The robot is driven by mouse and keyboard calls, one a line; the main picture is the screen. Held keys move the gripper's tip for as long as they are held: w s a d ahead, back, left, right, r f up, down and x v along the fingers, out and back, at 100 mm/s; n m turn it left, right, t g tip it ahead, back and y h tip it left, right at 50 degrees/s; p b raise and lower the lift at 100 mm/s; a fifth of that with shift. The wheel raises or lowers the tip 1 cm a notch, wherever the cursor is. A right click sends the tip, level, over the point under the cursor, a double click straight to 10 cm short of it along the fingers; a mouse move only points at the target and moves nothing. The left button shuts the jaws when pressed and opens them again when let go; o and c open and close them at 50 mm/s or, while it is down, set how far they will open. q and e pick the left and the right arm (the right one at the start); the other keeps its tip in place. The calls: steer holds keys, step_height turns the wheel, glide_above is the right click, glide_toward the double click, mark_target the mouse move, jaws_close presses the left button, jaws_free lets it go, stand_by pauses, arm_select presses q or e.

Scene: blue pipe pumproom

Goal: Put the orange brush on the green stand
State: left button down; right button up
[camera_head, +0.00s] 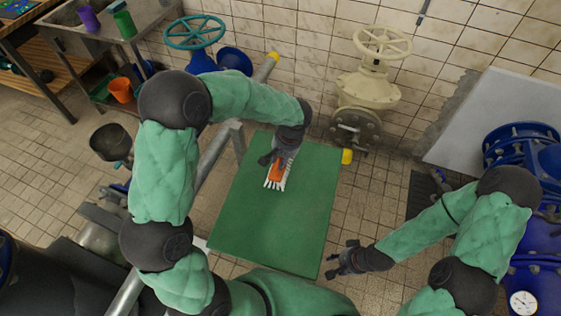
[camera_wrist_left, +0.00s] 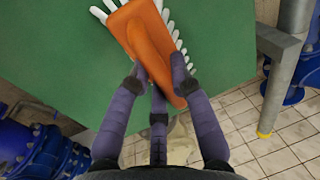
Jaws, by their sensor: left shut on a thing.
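The orange brush (camera_head: 277,173) with white bristles is at the green stand (camera_head: 265,225), over its upper middle part in the head view. My left gripper (camera_head: 279,158) is shut on the brush from above. In the left wrist view the fingers (camera_wrist_left: 158,82) close around the handle of the brush (camera_wrist_left: 148,40), with white bristles showing at its sides. The green surface (camera_wrist_left: 60,50) lies behind it. I cannot tell whether the bristles touch the surface. My right gripper (camera_head: 342,262) is empty, with its fingers apart, beside the stand's lower right edge.
A cream valve (camera_head: 370,88) stands behind the stand at the wall. A teal handwheel (camera_head: 194,32) and blue pipes are at the back left. Blue pipes (camera_head: 522,145) with a gauge (camera_head: 523,302) are at the right. The green top is otherwise clear.

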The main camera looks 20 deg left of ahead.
mark_target(287, 169)
arm_select(q)
steer(key=shift+f, duration=0.15)
steer(key=shift+f, duration=0.15)
steer(key=c, duration=1.1)
jaws_free()
steer(key=shift+r, duration=0.25)
steer(key=r+p, duration=0.1)
steer(key=r, duration=0.3)
steer(key=d+r+p, duration=0.1)
steer(key=r, duration=0.3)
steer(key=d+r+p, duration=0.1)
steer(key=r, duration=0.2)
steer(key=shift+d+r+p, duration=0.15)
steer(key=shift+r+p, duration=0.25)
